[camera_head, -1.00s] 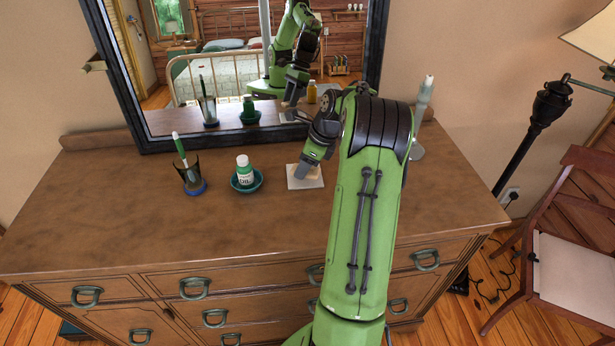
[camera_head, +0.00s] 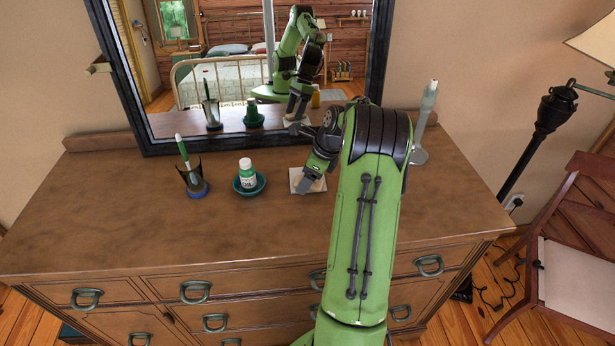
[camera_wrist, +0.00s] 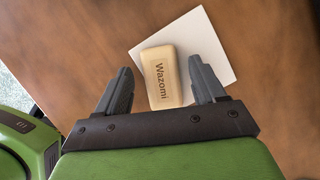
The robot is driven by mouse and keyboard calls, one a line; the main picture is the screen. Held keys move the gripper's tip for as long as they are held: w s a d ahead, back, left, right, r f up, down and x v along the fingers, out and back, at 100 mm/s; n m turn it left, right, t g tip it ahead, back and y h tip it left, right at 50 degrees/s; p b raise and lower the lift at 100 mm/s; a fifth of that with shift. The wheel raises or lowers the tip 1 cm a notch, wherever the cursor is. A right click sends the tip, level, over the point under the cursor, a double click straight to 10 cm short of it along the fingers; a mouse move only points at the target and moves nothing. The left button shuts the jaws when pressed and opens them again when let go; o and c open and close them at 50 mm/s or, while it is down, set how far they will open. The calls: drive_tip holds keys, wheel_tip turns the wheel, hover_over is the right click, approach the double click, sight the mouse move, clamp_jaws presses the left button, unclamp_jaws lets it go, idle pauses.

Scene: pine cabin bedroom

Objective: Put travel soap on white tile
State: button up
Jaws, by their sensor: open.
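The travel soap is a tan bar (camera_wrist: 163,76) marked "Wazomi". In the wrist view it lies between my open fingers, nearer the right finger, with a gap on the left. Most of it overlaps the white tile (camera_wrist: 207,42), and its left and lower parts reach past the tile's edge in this view. In the head view the white tile (camera_head: 296,173) lies on the dresser top, partly covered by my gripper (camera_head: 307,188). The soap is mostly hidden there. My gripper (camera_wrist: 160,88) is open; I cannot tell whether either finger touches the soap.
On the dresser top (camera_head: 110,200), left of the tile, stand a teal dish (camera_head: 240,190) with a green-and-white bottle (camera_head: 246,172) and a dark cup (camera_head: 195,180) with a green pen-like item. A pale slender object (camera_head: 424,130) stands right. The mirror (camera_head: 230,125) rises behind.

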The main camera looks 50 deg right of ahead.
drive_tip(key=p+v, duration=0.4)
drive_tip(key=v, duration=0.8)
drive_tip(key=a+r+n+h, duration=0.1)
drive_tip(key=a+r+n, duration=0.2)
drive_tip(key=a+n, duration=0.35)
drive_tip(key=a+r+n, duration=0.3)
drive_tip(key=a+n, duration=0.1)
drive_tip(key=a, duration=0.5)
drive_tip(key=a+r+n+h, duration=0.1)
drive_tip(key=a+r+n, duration=0.35)
drive_tip(key=a, duration=0.35)
drive_tip(key=s+a+f+n+t, duration=0.1)
drive_tip(key=s+a+n, duration=0.4)
drive_tip(key=s+n, duration=0.2)
drive_tip(key=s+a+f+n, duration=0.1)
drive_tip(key=s+a+n, duration=0.4)
drive_tip(key=s+n, duration=0.3)
drive_tip(key=shift+s+a+f+n+t, duration=0.3)
drive_tip(key=shift+s+f+t, duration=0.1)
drive_tip(key=shift+s, duration=0.2)
